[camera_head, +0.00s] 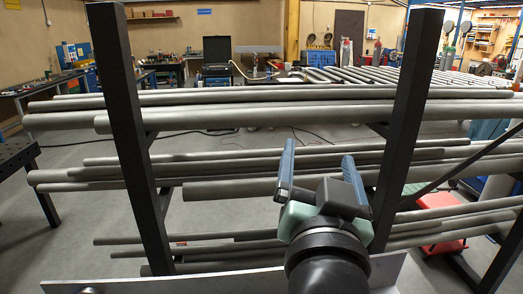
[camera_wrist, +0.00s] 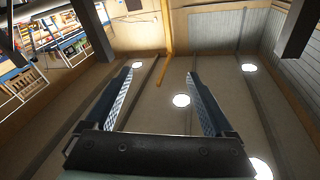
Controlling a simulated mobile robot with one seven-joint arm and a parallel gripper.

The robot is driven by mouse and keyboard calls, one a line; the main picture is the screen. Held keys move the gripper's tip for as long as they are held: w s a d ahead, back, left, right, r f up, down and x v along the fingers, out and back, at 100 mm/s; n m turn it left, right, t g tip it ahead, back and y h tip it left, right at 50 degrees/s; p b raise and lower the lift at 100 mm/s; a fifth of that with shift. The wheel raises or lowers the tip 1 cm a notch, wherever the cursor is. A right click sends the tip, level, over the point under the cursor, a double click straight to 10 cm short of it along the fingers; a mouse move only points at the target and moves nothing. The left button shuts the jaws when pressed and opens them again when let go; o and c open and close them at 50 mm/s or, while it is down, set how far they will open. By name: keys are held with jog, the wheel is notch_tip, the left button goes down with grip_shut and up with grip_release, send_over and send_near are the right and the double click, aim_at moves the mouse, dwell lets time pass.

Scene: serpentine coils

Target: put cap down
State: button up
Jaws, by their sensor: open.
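My gripper (camera_head: 318,170) is raised in front of the pipe rack in the head view, with its two blue fingers pointing up and spread apart. In the wrist view, my gripper (camera_wrist: 158,100) is open with nothing between its fingers. The wrist view looks toward the ceiling and upper walls. I cannot make out a cap in either view.
A rack with dark uprights (camera_head: 122,130) and (camera_head: 408,120) holds long grey pipes (camera_head: 250,115) on several levels, close in front of me. A dark table (camera_head: 15,155) stands at the left. Workbenches and tools line the back. A red object (camera_head: 435,225) is low at the right.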

jog(key=s+a+r+n+t+y, duration=0.2)
jog(key=s+a+r+t, duration=0.2)
jog(key=r, duration=0.5)
jog(key=s+a+r+n+t+y, duration=0.1)
jog(key=s+a+r+n+t, duration=0.2)
jog(key=s+r, duration=0.4)
notch_tip(320, 180, up, 3)
jog(key=shift+a+r+t+y, duration=0.15)
jog(key=shift+a+t+y, duration=0.25)
jog(key=shift+a+t, duration=0.45)
jog(key=shift+a, duration=0.1)
